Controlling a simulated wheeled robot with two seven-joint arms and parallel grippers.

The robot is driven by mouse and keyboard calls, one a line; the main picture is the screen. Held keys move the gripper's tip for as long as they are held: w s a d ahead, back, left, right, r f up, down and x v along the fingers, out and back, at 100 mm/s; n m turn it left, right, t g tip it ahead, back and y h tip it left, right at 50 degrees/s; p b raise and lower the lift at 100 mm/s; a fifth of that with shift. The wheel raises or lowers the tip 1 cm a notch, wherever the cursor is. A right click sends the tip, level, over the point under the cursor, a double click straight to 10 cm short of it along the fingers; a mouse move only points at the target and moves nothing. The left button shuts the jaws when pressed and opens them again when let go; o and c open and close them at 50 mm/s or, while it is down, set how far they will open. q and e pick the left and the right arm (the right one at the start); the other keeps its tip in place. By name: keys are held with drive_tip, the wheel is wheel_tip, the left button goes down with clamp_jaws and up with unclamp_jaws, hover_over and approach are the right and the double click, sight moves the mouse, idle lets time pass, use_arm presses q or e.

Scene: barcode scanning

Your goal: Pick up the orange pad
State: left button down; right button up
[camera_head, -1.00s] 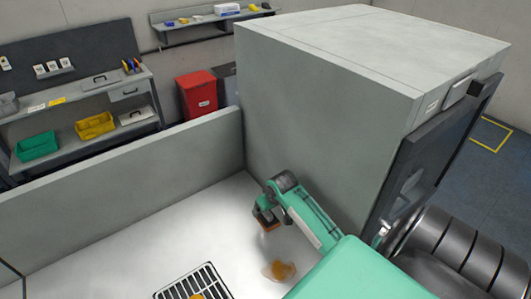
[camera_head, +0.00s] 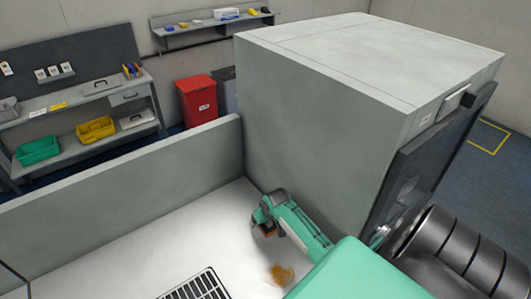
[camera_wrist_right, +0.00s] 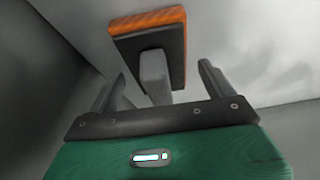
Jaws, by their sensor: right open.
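The orange pad (camera_wrist_right: 148,22) shows in the right wrist view, with a dark backing and a grey handle (camera_wrist_right: 154,75) that points toward my gripper. A small part of the pad's orange edge (camera_head: 268,234) shows in the head view, low by the wall of the big grey cabinet. My right gripper (camera_wrist_right: 165,85) is open, with its fingers on either side of the handle and apparently not closed on it. In the head view the right gripper (camera_head: 265,222) is partly hidden by my own green arm. My left gripper is not in view.
An orange-brown stain (camera_head: 281,273) lies on the white surface beside my arm. A slotted black grate (camera_head: 200,287) is at the bottom edge. A grey low wall (camera_head: 120,185) and the grey cabinet (camera_head: 330,95) close in the far and right sides.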

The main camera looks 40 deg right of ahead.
drive_tip(key=c, duration=1.1)
drive_tip(key=shift+r+b, duration=2.8)
drive_tip(key=shift+r, duration=7.25)
drive_tip(key=o, duration=0.4)
drive_tip(key=c, duration=0.3)
drive_tip(key=shift+f, duration=0.1)
